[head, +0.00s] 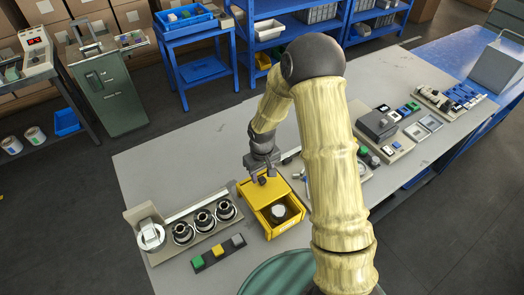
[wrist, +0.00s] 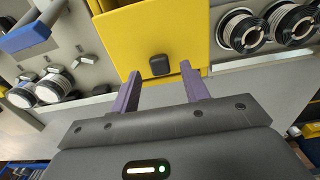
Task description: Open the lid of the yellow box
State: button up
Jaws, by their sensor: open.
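The yellow box (head: 272,232) stands on the grey bench, left of my arm in the head view. Its yellow lid (head: 258,190) covers the rear part. The front part is uncovered and shows a round dark and pale object (head: 279,211) inside. In the wrist view the lid (wrist: 155,25) fills the top middle and bears a small black knob (wrist: 159,64). My gripper (head: 262,179) is over the lid. In the wrist view my gripper (wrist: 159,77) is open, its two purple fingers apart, with the knob at the gap between their tips. Contact cannot be told.
Left of the box is a tray with several dark rolls (head: 203,221). In front of that is a strip with green, yellow and grey buttons (head: 218,252). Various parts and blocks (head: 376,123) lie right of my arm. Bare bench (head: 185,155) lies behind the rolls.

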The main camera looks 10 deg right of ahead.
aim_at(262, 179)
notch_tip(262, 179, up, 16)
jog(key=b, duration=0.1)
jog(key=shift+f+b, duration=0.2)
jog(key=shift+b, duration=0.2)
jog(key=s+d+m+t, duration=0.2)
jog(key=s+d+m, duration=0.3)
jog(key=s, duration=1)
jog(key=d, duration=0.3)
jog(key=shift+s+d+r+t, duration=0.2)
jog(key=shift+r+t, duration=0.1)
jog(key=shift+r, duration=0.1)
